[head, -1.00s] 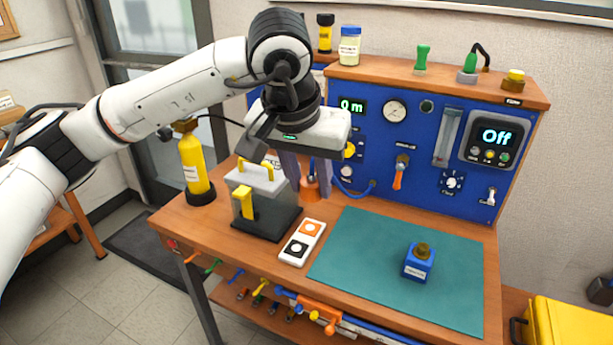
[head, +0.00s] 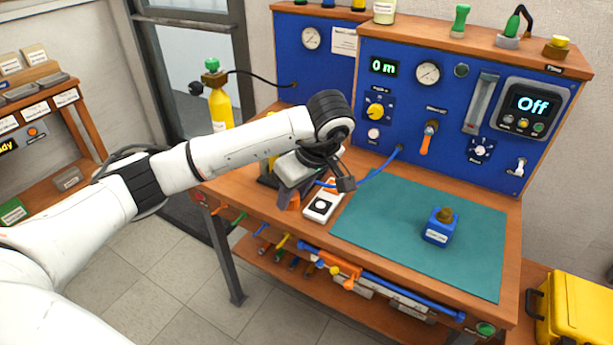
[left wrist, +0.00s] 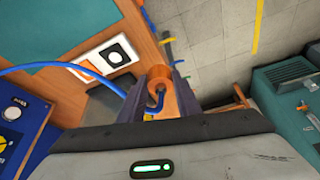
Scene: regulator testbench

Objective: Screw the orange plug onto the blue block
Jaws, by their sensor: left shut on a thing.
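The blue block (head: 437,231) stands upright on the teal mat, with a brown threaded-looking fitting (head: 446,214) on top. My left gripper (head: 293,196) is over the bench's left front part, left of the blue block and well apart from it. It is shut on the orange plug (head: 296,201), which shows between the fingers in the left wrist view (left wrist: 160,74). A blue hose (left wrist: 60,66) runs to the plug. The gripper body hides much of the plug in the head view. My right gripper is in no view.
The teal mat (head: 400,205) is clear around the block. The blue panel (head: 400,110) stands behind, with an orange-handled valve (head: 426,140). A yellow case (head: 575,315) is at lower right.

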